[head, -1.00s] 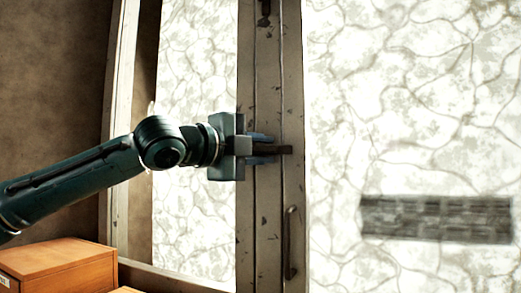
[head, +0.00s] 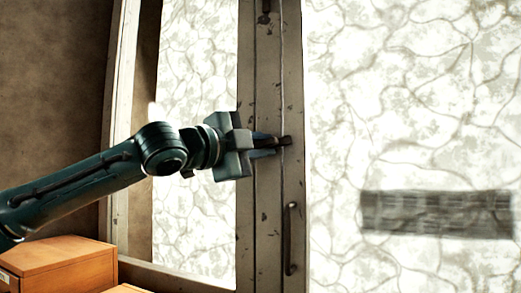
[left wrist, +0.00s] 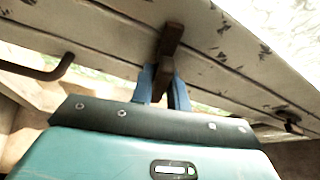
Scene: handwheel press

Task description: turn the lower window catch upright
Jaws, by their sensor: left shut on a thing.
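The lower window catch (head: 286,141) is a small dark brown bar on the worn window post. Its visible end points right and slightly up in the head view; the rest is hidden by my fingers. In the left wrist view the catch (left wrist: 170,42) runs between my blue fingertips and out beyond them. My left gripper (head: 266,146) is shut on it, with its body rolled at a tilt; its fingers also show in the left wrist view (left wrist: 164,88). My right gripper is not in view.
An upper catch (head: 264,10) hangs at the top of the post. A curved handle (head: 290,238) sits below the lower catch. Pale patterned panes (head: 410,110) lie on both sides. A wooden box (head: 65,258) stands at the lower left.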

